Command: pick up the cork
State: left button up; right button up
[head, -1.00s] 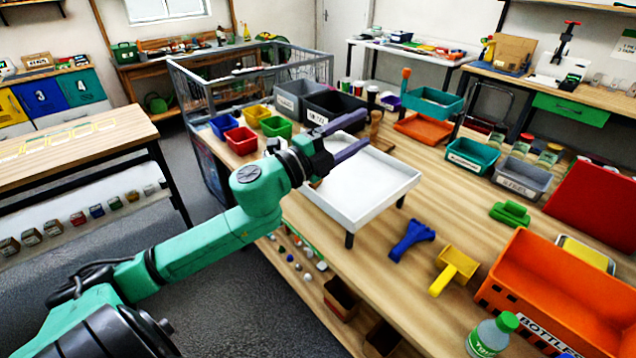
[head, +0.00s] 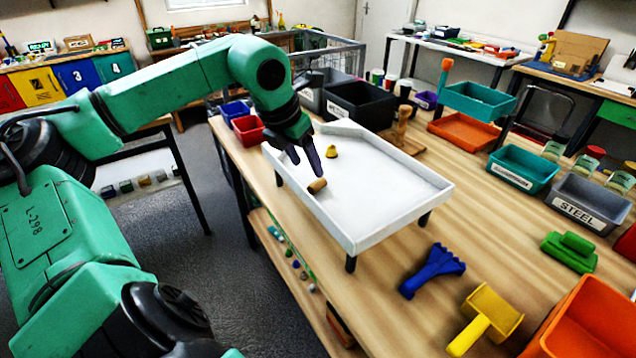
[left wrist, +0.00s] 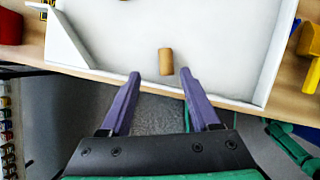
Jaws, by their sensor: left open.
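The cork (head: 317,186) is a small brown cylinder lying on the white tray (head: 380,205), near the tray's left front edge. In the left wrist view the cork (left wrist: 166,61) lies just beyond the fingertips, between their lines. My left gripper (head: 305,165) is open and empty, pointing down beside the cork in the head view. Its two purple fingers (left wrist: 158,78) stand apart in the left wrist view, and the cork is not between them. My right gripper is not in view.
A small yellow piece (head: 331,151) sits on the tray behind the cork. The tray has raised walls and stands on legs on the wooden table. A blue tool (head: 433,270) and a yellow scoop (head: 487,312) lie in front. A black bin (head: 358,104) stands behind.

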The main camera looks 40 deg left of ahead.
aim_at(316, 182)
pick_arm(q)
jog(key=p+x, duration=0.1)
jog(key=x, duration=0.1)
jog(key=d+p+x, duration=0.1)
jog(key=x, duration=0.1)
jog(key=shift+f, duration=0.45)
jog(key=shift+w+f, duration=0.2)
jog(key=shift+f, duration=0.2)
grip_shut()
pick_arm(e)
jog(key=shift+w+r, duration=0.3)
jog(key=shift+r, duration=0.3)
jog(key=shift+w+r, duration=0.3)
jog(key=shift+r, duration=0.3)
